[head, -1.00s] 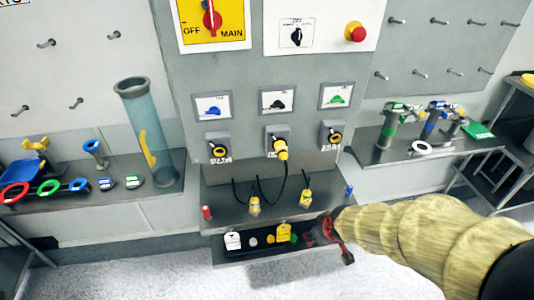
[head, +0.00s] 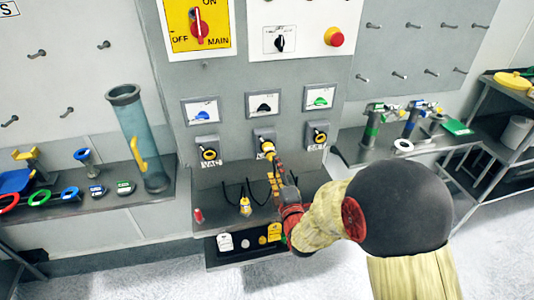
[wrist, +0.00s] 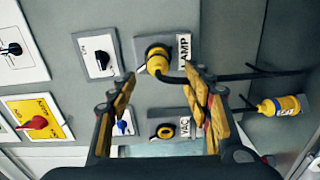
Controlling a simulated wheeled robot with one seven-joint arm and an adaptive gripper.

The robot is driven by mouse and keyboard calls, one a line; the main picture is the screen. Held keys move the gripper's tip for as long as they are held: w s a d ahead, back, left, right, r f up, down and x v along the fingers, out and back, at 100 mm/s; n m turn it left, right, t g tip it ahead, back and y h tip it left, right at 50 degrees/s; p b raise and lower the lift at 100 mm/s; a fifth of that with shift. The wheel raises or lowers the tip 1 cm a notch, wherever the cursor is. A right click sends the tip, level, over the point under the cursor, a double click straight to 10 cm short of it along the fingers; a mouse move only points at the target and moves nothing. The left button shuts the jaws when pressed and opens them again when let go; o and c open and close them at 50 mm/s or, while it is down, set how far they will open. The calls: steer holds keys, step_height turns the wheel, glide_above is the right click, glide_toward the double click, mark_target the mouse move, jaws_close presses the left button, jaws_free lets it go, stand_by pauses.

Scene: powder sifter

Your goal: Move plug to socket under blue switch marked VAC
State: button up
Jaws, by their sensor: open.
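A yellow plug (head: 267,147) with a black cable sits in the middle socket below the black switch (head: 264,105). My gripper (head: 273,168) is open and empty, just in front of this plug. In the wrist view the gripper's fingertips (wrist: 160,80) lie either side of the plug's line, and I cannot tell whether they touch it. The VAC socket (head: 208,153) is empty, under the blue switch (head: 203,110). It also shows in the wrist view (wrist: 165,130).
A second yellow plug (head: 245,205) stands on the shelf below the sockets, its cable hanging nearby. The right socket (head: 318,135) sits under a green switch (head: 320,97). A clear tube (head: 130,130) stands at left. My arm covers part of the lower shelf.

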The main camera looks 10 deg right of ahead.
mark_target(271, 157)
steer(key=shift+r+n, duration=0.15)
steer(key=shift+n, duration=0.15)
steer(key=w, duration=0.6)
steer(key=shift+w, duration=0.25)
steer(key=shift+w+b, duration=0.85)
steer(key=shift+w, duration=0.4)
steer(key=shift+b, duration=0.85)
stand_by(0.4)
jaws_close()
stand_by(0.6)
